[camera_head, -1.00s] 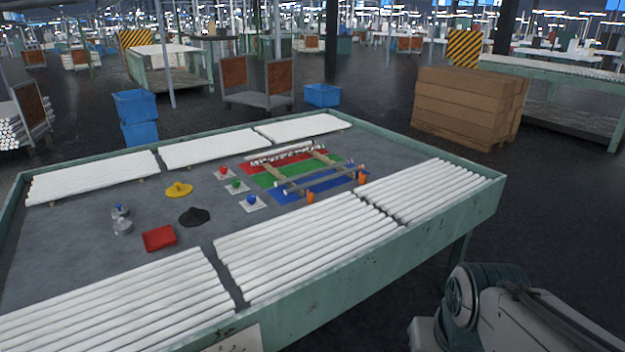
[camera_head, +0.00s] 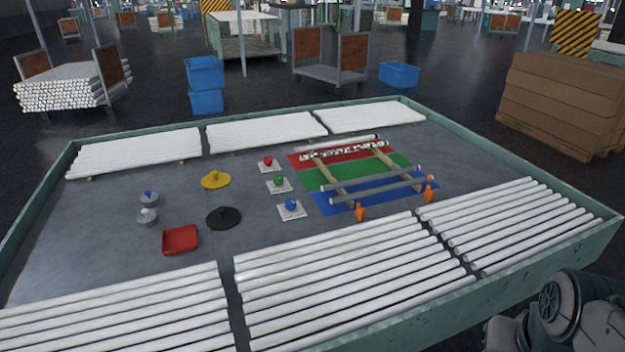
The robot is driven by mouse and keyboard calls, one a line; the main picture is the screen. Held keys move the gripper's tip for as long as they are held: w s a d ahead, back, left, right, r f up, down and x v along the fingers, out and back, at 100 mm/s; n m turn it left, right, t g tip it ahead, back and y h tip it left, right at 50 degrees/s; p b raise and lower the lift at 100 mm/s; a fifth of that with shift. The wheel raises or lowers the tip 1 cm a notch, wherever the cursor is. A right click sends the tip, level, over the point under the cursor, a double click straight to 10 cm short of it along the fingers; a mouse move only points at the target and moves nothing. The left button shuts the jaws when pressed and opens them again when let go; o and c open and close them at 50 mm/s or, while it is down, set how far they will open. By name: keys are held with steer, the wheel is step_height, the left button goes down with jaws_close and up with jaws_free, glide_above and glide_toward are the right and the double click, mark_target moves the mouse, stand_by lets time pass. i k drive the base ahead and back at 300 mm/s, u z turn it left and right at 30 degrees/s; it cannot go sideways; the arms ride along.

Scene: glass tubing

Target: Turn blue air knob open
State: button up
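The blue knob (camera_head: 291,204) sits on a small white square plate on the grey table top, nearest in a row of three knobs. A green knob (camera_head: 278,181) and a red knob (camera_head: 268,161) stand on like plates behind it. Whether the blue knob is open or closed is too small to tell. Part of my arm shows at the lower right corner, beyond the table's edge. My gripper is out of view.
A green-rimmed table (camera_head: 612,240) carries white tube racks at front and back. Striped red, green and blue mats (camera_head: 400,161) with a tube frame lie right of the knobs. Orange figures (camera_head: 360,212), a black disc (camera_head: 224,218), a yellow hat-like piece (camera_head: 215,180) and a red tray (camera_head: 180,239) stand nearby.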

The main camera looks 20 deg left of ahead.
mark_target(290, 203)
steer(key=u, duration=0.65)
steer(key=i, duration=0.9)
steer(key=u, duration=0.8)
